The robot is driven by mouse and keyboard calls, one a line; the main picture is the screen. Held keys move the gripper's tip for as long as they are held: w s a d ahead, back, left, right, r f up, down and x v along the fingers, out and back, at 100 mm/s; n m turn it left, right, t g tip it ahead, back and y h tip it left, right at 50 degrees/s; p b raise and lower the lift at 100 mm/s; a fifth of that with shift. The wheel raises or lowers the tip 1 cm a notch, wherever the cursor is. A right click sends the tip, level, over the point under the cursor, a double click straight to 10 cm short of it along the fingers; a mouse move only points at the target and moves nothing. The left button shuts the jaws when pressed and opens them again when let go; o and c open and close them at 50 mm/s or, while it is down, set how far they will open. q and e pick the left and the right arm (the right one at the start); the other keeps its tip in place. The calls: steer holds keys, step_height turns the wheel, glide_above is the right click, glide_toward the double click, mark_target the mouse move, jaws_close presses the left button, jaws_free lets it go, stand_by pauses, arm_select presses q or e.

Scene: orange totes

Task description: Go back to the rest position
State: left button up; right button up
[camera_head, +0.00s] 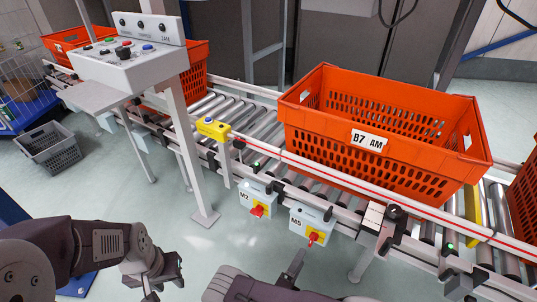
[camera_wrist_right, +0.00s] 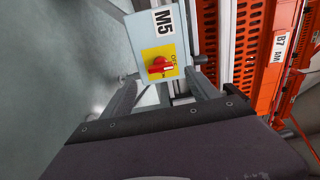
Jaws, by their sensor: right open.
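My right gripper (camera_head: 296,264) is low in front of the conveyor, just below the grey M5 switch box (camera_head: 309,222). In the right wrist view its two fingers (camera_wrist_right: 163,91) are apart with nothing held between them. The red knob (camera_wrist_right: 161,67) on its yellow plate shows just beyond the fingertips, and I cannot tell the exact distance. My left gripper (camera_head: 160,285) is at the bottom left of the head view, over the floor and away from the conveyor. Its fingers are partly cut off, so its opening is unclear.
An orange tote (camera_head: 363,137) labelled B7 AM sits on the roller conveyor. More orange totes stand at the right edge and far left. An M2 switch box (camera_head: 257,198) is left of M5. A control panel stand (camera_head: 133,66) and a grey basket (camera_head: 49,147) stand left. Floor between is clear.

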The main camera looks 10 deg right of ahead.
steer(key=w+d+r+m+g+h, duration=0.2)
steer(key=w+r+m+g, duration=0.1)
steer(key=r+m, duration=0.3)
steer(key=w+d+r+m+g+h, duration=0.1)
steer(key=w+d+r+m+g, duration=0.25)
steer(key=r, duration=0.35)
steer(key=s+d+r+m+g+y, duration=0.4)
steer(key=s+d+r+m+g, duration=0.35)
steer(key=m, duration=0.55)
steer(key=s+a+r+m+g+y, duration=0.1)
steer(key=s+a+m+g+y, duration=0.1)
steer(key=s+a+m+y, duration=0.55)
steer(key=w+a+f+m+t+y, duration=0.15)
steer(key=a+m+t+y, duration=0.4)
steer(key=m, duration=0.95)
step_height(320, 180, up, 38)
steer(key=a+g+h+p, duration=0.1)
steer(key=p, duration=3.7)
steer(key=shift+a+m+p, duration=0.3)
steer(key=shift+p, duration=0.05)
